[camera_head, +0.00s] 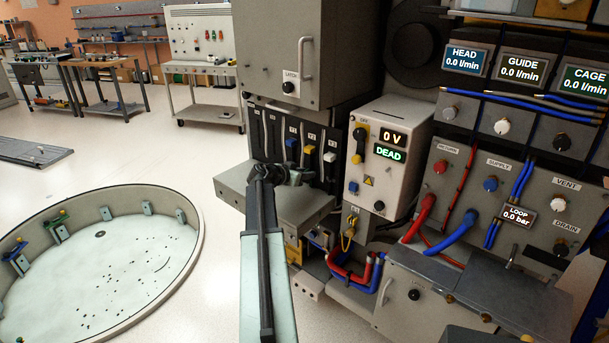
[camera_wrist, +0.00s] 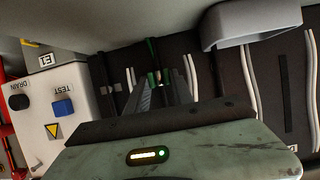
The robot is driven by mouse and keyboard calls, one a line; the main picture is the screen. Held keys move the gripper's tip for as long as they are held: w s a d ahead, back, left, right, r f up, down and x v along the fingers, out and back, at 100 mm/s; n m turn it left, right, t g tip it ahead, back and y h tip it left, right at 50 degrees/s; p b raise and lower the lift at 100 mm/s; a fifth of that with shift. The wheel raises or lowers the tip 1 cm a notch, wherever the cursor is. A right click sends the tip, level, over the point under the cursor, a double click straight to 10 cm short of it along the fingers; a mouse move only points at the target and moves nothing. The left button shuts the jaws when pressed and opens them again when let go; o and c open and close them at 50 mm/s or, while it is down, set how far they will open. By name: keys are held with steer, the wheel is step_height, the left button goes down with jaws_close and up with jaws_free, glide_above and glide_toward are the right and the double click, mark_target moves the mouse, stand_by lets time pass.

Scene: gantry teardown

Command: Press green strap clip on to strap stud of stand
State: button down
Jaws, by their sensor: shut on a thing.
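My gripper (camera_head: 287,176) is at the end of my raised arm, in front of the dark slotted panel of the grey cabinet. In the wrist view my gripper (camera_wrist: 160,82) is shut on a small green thing, the green strap clip (camera_wrist: 151,47). Only a thin green piece of it shows past the fingertips, close to the dark panel. Whether it touches anything there cannot be told. In the head view the clip is hidden or too small to make out. I cannot make out the strap stud; the fingers may cover it.
A grey ledge (camera_head: 300,208) juts out below my gripper. A switch box (camera_head: 383,165) reading 0 V and DEAD stands right of it. Red and blue hoses (camera_head: 350,272) hang lower right.

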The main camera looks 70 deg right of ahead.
steer(key=shift+s+d, duration=0.1)
steer(key=shift+d, duration=0.1)
steer(key=c, duration=1)
jaws_free()
steer(key=shift+d, duration=0.1)
steer(key=shift+c, duration=0.2)
steer(key=f+p+v, duration=0.1)
steer(key=p+v, duration=0.2)
steer(key=v, duration=0.8)
steer(key=shift+a+f, duration=0.15)
steer(key=shift+a, duration=0.4)
steer(key=shift+w, duration=0.3)
